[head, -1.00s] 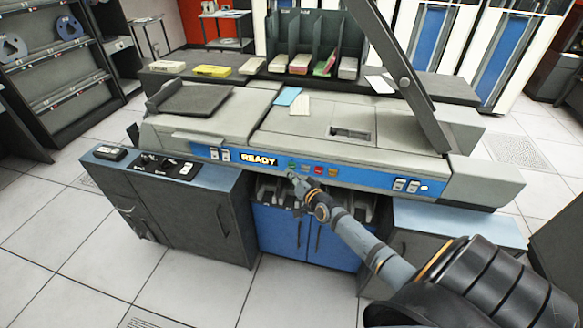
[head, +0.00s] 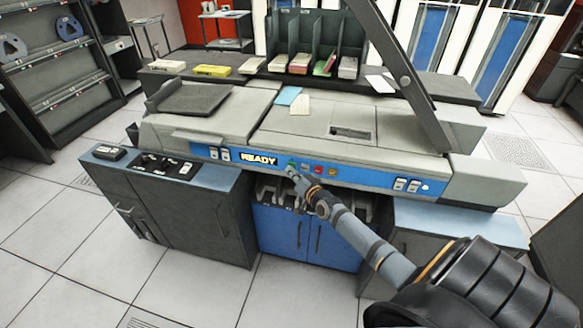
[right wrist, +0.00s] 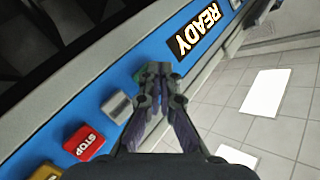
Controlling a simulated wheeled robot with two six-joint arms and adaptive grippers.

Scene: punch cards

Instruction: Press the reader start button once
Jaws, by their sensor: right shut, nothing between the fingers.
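The card reader's blue front panel (head: 370,178) carries a lit READY sign (head: 258,159) and a row of small buttons. A green button (head: 292,163) sits just right of the sign, partly covered by my right gripper (head: 290,171). In the right wrist view my right gripper (right wrist: 154,78) is shut and empty. Its fingertips are over the green button's place, with a little green showing there; I cannot tell whether they touch it. A grey button (right wrist: 117,107) and the red STOP button (right wrist: 84,141) lie beside it. My left gripper is not in view.
A yellow button (right wrist: 46,171) is past STOP. The reader's slanted dark arm (head: 400,80) rises at the right. Card stacks (head: 300,63) stand in a rack behind. A cabinet with small controls (head: 165,165) is at the left. The floor in front is clear.

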